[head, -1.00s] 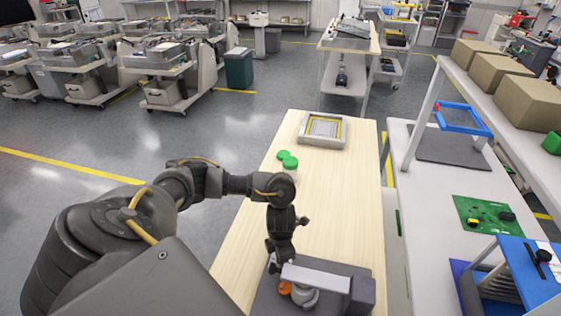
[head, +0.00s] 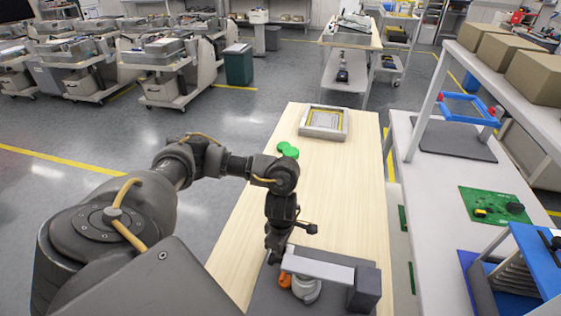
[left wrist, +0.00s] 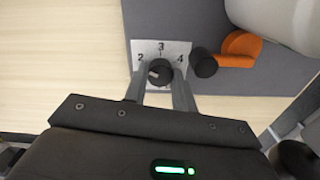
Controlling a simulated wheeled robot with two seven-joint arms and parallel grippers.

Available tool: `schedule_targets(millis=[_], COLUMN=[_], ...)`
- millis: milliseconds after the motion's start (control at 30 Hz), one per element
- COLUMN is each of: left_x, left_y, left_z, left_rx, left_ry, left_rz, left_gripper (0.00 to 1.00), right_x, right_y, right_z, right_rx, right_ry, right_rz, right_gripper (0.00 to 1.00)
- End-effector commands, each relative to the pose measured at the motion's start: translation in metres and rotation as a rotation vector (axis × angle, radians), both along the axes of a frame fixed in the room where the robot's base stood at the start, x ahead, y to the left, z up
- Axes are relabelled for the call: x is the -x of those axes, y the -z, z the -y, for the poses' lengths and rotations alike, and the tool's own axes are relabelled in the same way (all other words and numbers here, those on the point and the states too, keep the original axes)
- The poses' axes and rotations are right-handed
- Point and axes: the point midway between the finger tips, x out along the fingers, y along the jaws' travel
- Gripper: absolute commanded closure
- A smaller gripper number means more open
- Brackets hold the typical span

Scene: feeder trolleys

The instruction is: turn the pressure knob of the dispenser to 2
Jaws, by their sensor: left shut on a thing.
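The dispenser (head: 318,268) stands near the front end of the wooden bench, with a pale arm, a dark block and a grey base. In the left wrist view its black pressure knob (left wrist: 161,72) sits on a pale dial plate (left wrist: 174,47) marked 2, 3 and 4. A light mark on the knob points left, roughly toward the 2. My left gripper (left wrist: 159,88) is shut on the knob, one finger on each side. In the head view my left gripper (head: 275,254) reaches down beside the dispenser, and the knob is hidden. My right gripper is not in view.
An orange lever (left wrist: 240,48) with a black end (left wrist: 204,62) lies right of the dial. Green lids (head: 288,150) and a framed tray (head: 324,123) stand farther back on the bench (head: 345,190). A white workbench (head: 440,190) with shelves is to the right.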

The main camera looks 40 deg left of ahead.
Motion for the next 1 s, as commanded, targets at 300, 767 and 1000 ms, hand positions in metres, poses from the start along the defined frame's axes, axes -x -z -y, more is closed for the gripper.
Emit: schedule_targets(millis=[300, 767, 1000], left_x=[0.0007, 0.0009, 0.0004], left_y=[0.0006, 0.0004, 0.0002], left_z=[0.0003, 0.0006, 0.0004], left_rx=[0.001, 0.002, 0.002], left_ry=[0.072, 0.076, 0.076], left_rz=[-0.003, -0.003, -0.002], left_gripper=[0.96, 0.69, 0.52], right_x=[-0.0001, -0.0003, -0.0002], right_y=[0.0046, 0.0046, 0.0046], right_z=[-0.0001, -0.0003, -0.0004], right_rx=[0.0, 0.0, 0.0], right_ry=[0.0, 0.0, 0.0], right_rz=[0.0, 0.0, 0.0], right_gripper=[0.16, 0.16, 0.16])
